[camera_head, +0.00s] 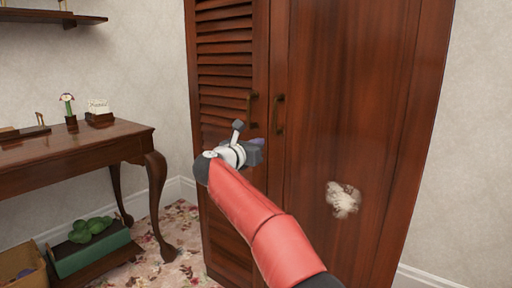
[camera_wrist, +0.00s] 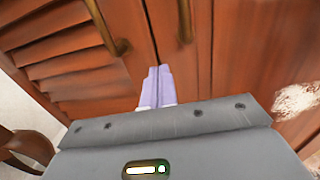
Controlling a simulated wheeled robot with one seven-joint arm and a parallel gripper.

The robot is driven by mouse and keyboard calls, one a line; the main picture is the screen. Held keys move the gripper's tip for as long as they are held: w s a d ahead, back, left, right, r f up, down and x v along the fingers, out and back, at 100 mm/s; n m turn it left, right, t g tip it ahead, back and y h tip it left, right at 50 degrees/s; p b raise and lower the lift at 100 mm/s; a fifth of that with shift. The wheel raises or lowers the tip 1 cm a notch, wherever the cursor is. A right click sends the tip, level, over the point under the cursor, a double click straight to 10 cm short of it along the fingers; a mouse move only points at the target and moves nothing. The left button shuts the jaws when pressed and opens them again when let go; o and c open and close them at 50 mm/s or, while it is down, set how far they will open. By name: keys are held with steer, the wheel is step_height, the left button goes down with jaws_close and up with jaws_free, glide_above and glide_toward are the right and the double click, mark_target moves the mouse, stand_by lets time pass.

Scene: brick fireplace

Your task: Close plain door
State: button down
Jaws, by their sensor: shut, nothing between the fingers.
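The plain door (camera_head: 335,100) is the smooth reddish-brown right-hand door of a tall wooden cabinet, with a small brass handle (camera_head: 279,114) near its left edge and a pale patch low down. It also shows in the wrist view (camera_wrist: 240,60). It stands beside the louvered door (camera_head: 225,60); it looks flush or nearly so, and I cannot tell whether a small gap remains. My gripper (camera_head: 260,146) is in front of the meeting edges, just below the handles. Its pale purple fingers (camera_wrist: 156,84) are together and empty, pointing at the seam. Contact with the door cannot be told.
A wooden side table (camera_head: 85,138) with small ornaments stands at the left, with a green box (camera_head: 90,250) below it. A wall shelf (camera_head: 45,17) is at upper left. Patterned carpet (camera_head: 170,255) is open between table and cabinet. Plain wall lies to the right.

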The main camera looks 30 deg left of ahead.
steer(key=s+a+b, duration=0.1)
steer(key=s+b, duration=0.1)
steer(key=s, duration=0.7)
steer(key=w+d+r+n+t+y+p, duration=0.1)
steer(key=d+r+n+y, duration=0.2)
steer(key=r+n, duration=0.25)
steer(key=w+d+r+n+t+y, duration=0.1)
steer(key=d+r+n+t+y, duration=0.1)
steer(key=d+r+n+y, duration=0.3)
steer(key=s+d+r+n+g+y+p, duration=0.1)
steer(key=d+n+g, duration=0.1)
steer(key=d+n, duration=0.35)
steer(key=s+d+r+n+g+y, duration=0.1)
steer(key=d+r+n+g+y, duration=0.15)
steer(key=n, duration=0.55)
steer(key=s+d+f+n+g+h+p, duration=0.1)
steer(key=s+d+f+n+g+h, duration=0.2)
steer(key=d+f, duration=0.55)
steer(key=s+d+f+n+g+h, duration=0.2)
steer(key=s+d+f+n, duration=0.3)
steer(key=d, duration=0.6)
steer(key=s+d+f+n+g+h+p, duration=0.1)
steer(key=s+d+f+n+g+h, duration=0.15)
steer(key=s+d+f, duration=0.45)
steer(key=s+d+f+n+g+h, duration=0.1)
steer(key=s+d+f+g+h, duration=0.2)
steer(key=s+d+f, duration=0.7)
steer(key=shift+s+d+f+n+h+p, duration=0.2)
steer(key=shift+d+n+h+p, duration=0.15)
steer(key=shift+d, duration=0.75)
